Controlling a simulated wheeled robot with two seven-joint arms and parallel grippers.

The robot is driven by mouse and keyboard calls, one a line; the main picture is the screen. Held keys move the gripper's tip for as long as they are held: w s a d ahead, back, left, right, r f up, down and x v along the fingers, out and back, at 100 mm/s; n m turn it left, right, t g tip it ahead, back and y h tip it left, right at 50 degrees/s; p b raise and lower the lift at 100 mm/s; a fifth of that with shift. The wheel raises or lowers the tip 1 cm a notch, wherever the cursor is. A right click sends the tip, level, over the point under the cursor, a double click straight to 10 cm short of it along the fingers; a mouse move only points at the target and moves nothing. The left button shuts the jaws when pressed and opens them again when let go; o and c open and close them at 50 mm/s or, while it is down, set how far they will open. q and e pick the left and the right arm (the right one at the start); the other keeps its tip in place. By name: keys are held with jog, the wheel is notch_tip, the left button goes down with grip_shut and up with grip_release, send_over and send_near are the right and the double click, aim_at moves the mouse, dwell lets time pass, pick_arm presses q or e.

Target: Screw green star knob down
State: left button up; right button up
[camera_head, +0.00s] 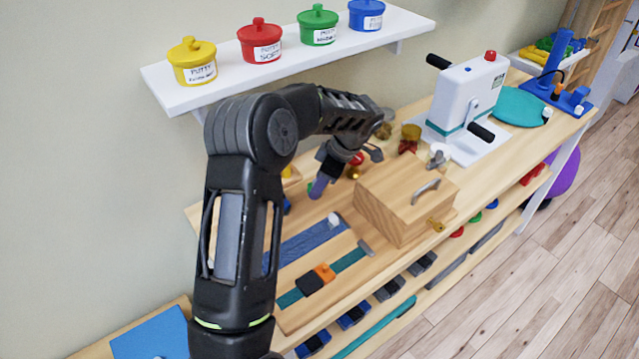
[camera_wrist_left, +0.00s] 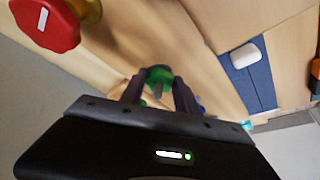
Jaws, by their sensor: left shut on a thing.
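The green star knob (camera_wrist_left: 160,74) shows between the two fingers of my left gripper (camera_wrist_left: 158,90) in the left wrist view. The fingers are shut on it. In the head view my left gripper (camera_head: 320,186) points down at the wooden board, left of the wooden box, and only a sliver of green shows beside its fingertips. The gripper hides most of the knob and what lies under it. I cannot tell how far down the knob sits. My right gripper is in neither view.
A red knob (camera_wrist_left: 45,25) stands close by in the left wrist view. A wooden box (camera_head: 405,200) with a metal handle is right of my gripper. Blue and teal straps (camera_head: 312,243) lie in front. A shelf (camera_head: 295,58) with putty pots hangs above.

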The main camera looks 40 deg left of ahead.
pick_arm(q)
grip_shut()
jog(key=shift+f+m+b, duration=0.2)
jog(key=shift+m+b, duration=0.5)
jog(key=shift+b, duration=0.45)
jog(key=m+t+b, duration=0.1)
jog(key=m+b, duration=0.1)
jog(key=m+t+b, duration=0.1)
jog(key=m+b, duration=0.1)
jog(key=m+t+b, duration=0.1)
jog(key=m+b, duration=0.1)
jog(key=b, duration=0.1)
jog(key=shift+s+m, duration=0.3)
jog(key=shift+s, duration=0.1)
jog(key=m, duration=0.1)
jog(key=m+t+b, duration=0.1)
jog(key=shift+s+a+r+m+h, duration=0.1)
jog(key=shift+s+r+m+h, duration=0.05)
jog(key=shift+m+h, duration=0.2)
jog(key=shift+m+t+b, duration=0.3)
jog(key=shift+m+b, duration=0.05)
jog(key=shift+m, duration=0.6)
jog(key=shift+s+a+r+m+t+h+p, duration=0.2)
jog(key=shift+m+h, duration=0.3)
jog(key=shift+m, duration=0.6)
jog(key=shift+w+a+f+m+t+h+p, duration=0.15)
jog(key=shift+m+t+h, duration=0.25)
jog(key=shift+m, duration=0.7)
jog(key=shift+d+r, duration=0.1)
